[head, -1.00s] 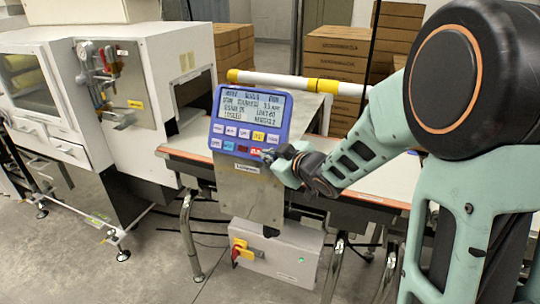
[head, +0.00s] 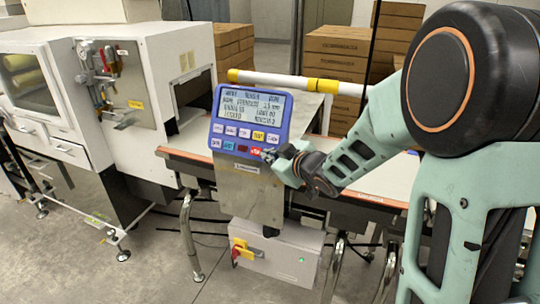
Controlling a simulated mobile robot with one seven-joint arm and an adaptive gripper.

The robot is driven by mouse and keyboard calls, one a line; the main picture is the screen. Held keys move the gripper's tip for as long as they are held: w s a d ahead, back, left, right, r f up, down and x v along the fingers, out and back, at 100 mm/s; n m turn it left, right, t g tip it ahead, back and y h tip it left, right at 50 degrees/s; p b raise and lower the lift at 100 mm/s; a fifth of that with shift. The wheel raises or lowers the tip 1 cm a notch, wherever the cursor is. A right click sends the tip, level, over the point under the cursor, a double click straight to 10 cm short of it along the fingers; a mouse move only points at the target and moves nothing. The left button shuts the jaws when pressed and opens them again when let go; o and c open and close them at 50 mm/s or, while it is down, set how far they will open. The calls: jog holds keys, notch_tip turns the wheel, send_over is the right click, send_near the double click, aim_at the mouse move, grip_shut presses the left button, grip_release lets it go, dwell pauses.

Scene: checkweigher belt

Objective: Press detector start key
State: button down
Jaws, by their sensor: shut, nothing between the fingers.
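The detector's blue control panel (head: 247,122) stands tilted on a metal bracket in front of the belt. It has a lit text display (head: 252,105) and two rows of small keys. The lower row shows a cyan key (head: 229,146), a dark red key (head: 243,149) and a bright red key (head: 256,152) near the right corner. Key labels are too small to read surely, so I cannot tell which is the start key. My gripper (head: 268,155) is shut and empty, its tips right beside the panel's lower right corner. I cannot tell whether they touch it.
A white machine (head: 100,80) stands at the left. The conveyor belt (head: 385,180) runs behind the panel, with a white and yellow bar (head: 300,83) above it. Cardboard boxes (head: 335,45) are stacked behind.

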jog(key=shift+w+d+f, duration=0.15)
jog(key=shift+w+f, duration=0.1)
jog(key=shift+w, duration=0.2)
dwell(0.7)
jog(key=shift+s, duration=0.1)
jog(key=shift+s+a+r, duration=0.25)
jog(key=shift+s+r, duration=0.2)
jog(key=shift+s, duration=0.15)
dwell(0.3)
jog(key=shift+s+a+r, duration=0.25)
jog(key=shift+s+r, duration=0.1)
jog(key=shift+s, duration=0.35)
jog(key=shift+s+a+r, duration=0.25)
jog(key=shift+s+r, duration=0.15)
jog(key=shift+s, duration=0.35)
jog(key=shift+s+a+r, duration=0.25)
jog(key=shift+s+r, duration=0.1)
jog(key=shift+s, duration=0.35)
jog(key=s+r, duration=0.1)
jog(key=s+a, duration=0.1)
jog(key=s, duration=0.1)
jog(key=s+a+r+p, duration=0.1)
jog(key=s, duration=0.1)
jog(key=shift+r, duration=0.35)
jog(key=shift+d, duration=0.1)
